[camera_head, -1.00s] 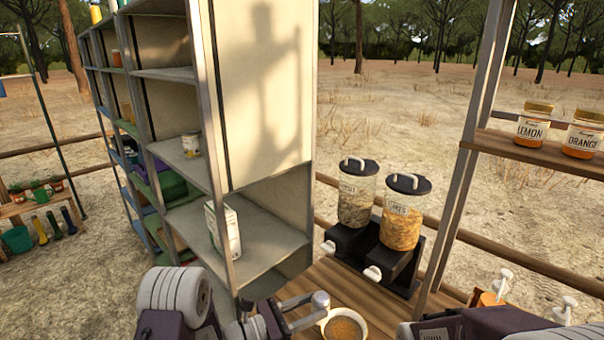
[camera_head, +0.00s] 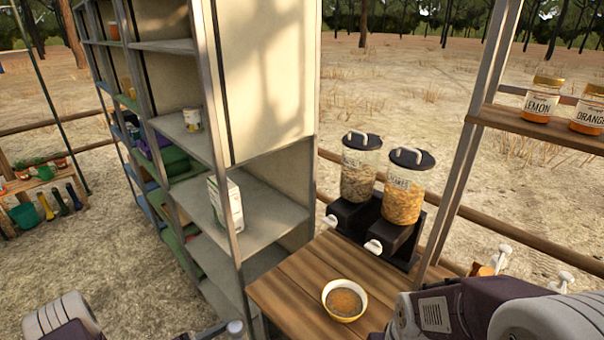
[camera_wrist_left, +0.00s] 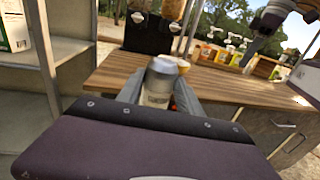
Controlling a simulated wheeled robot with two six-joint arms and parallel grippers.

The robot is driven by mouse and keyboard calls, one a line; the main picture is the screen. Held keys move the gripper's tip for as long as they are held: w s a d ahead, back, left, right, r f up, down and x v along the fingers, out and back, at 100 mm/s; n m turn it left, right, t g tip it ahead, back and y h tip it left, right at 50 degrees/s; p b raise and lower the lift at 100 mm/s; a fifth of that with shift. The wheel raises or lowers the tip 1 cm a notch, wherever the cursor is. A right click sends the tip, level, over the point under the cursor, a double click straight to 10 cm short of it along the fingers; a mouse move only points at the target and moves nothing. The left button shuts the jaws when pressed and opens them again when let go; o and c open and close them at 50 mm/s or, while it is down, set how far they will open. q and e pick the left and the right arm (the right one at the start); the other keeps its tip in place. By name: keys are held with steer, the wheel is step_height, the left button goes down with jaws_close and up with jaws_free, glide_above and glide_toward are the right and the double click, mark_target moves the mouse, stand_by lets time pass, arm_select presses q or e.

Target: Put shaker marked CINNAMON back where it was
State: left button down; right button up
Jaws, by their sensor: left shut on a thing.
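My left gripper (camera_wrist_left: 158,92) is shut on a shaker (camera_wrist_left: 158,84) with a pale lid and a label too blurred to read fully. The shaker looks roughly upright in the left wrist view, in front of the wooden counter (camera_wrist_left: 105,82). In the head view only its grey top (camera_head: 235,327) shows at the bottom edge, left of the counter; most of the gripper is cut off. My right gripper (camera_wrist_left: 257,40) shows small at the upper right of the left wrist view; its jaws are unclear.
A bowl of brown powder (camera_head: 345,300) stands on the counter. Two dispensers (camera_head: 402,190) stand behind it. A grey shelf unit (camera_head: 270,200) at left holds a white carton (camera_head: 226,205) and a can (camera_head: 192,120). LEMON (camera_head: 542,100) and ORANGE (camera_head: 588,112) jars sit on a right shelf.

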arm_select(q)
steer(key=shift+n+t+y, duration=2.7)
steer(key=shift+y, duration=0.5)
